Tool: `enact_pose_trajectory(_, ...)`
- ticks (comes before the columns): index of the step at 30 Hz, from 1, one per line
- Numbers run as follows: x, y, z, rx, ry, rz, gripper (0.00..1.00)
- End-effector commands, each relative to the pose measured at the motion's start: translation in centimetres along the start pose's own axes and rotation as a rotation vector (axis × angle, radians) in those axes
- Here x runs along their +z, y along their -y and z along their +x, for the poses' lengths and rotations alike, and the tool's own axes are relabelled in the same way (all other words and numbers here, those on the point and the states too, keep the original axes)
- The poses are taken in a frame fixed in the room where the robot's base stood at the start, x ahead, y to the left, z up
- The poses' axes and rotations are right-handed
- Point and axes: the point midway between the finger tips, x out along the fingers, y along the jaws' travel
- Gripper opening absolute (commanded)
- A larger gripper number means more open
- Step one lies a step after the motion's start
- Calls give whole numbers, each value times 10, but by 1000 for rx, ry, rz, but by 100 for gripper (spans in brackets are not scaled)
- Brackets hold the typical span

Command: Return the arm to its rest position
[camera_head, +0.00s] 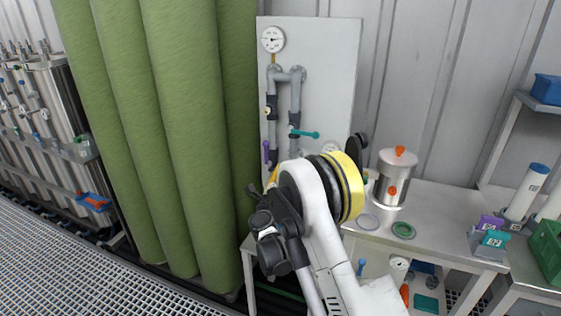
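My white arm rises from the bottom centre and bends in front of the valve panel (338,75). Dark parts at the arm's end, which look like my gripper (270,240), show left of the white link, above the near edge of the bench. I see no clear fingertips there, so whether it is open or shut cannot be told. I see nothing clearly held. A yellow and black round part shows at the arm's bend; its far side is hidden.
A steel bench (440,215) on the right carries a steel pot (394,178) with orange knobs, a green ring (403,230) and a grey ring (368,222). Tall green rolls (180,130) stand left. Steel vessels (55,100) are at far left. A green crate (548,250) is at far right.

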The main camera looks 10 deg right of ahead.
Motion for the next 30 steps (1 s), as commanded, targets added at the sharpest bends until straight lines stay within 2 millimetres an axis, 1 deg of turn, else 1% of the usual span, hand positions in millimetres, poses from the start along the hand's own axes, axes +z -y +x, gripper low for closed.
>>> enact_pose_trajectory(1,1,1,-4,0,0,1,0)
enact_pose_trajectory(4,0,8,-8,5,-12,41,0)
enact_pose_trajectory(5,0,13,-9,8,-20,72,0)
enact_pose_trajectory(7,-3,30,-9,20,-53,191,0)
enact_pose_trajectory(8,-4,39,-10,25,-73,262,0)
enact_pose_trajectory(11,-12,78,-17,41,-165,564,0)
enact_pose_trajectory(12,-16,94,-22,43,-210,702,0)
enact_pose_trajectory(14,-24,115,-33,40,-279,908,0)
enact_pose_trajectory(15,-29,128,-43,33,-328,1044,0)
enact_pose_trajectory(17,-36,146,-59,17,-403,1245,0)
enact_pose_trajectory(18,-42,157,-71,1,-455,1379,0)
enact_pose_trajectory(20,-50,172,-92,-31,-536,1576,0)
enact_pose_trajectory(21,-56,180,-108,-58,-592,1706,0)
enact_pose_trajectory(23,-64,190,-133,-106,-680,1896,0)
enact_pose_trajectory(24,-69,195,-151,-144,-740,2021,0)
enact_pose_trajectory(26,-76,202,-179,-213,-834,2202,0)
enact_pose_trajectory(27,-81,204,-199,-266,-899,2320,0)
enact_pose_trajectory(29,-87,207,-230,-359,-1001,2489,0)
enact_pose_trajectory(30,-90,207,-250,-428,-1072,2597,0)
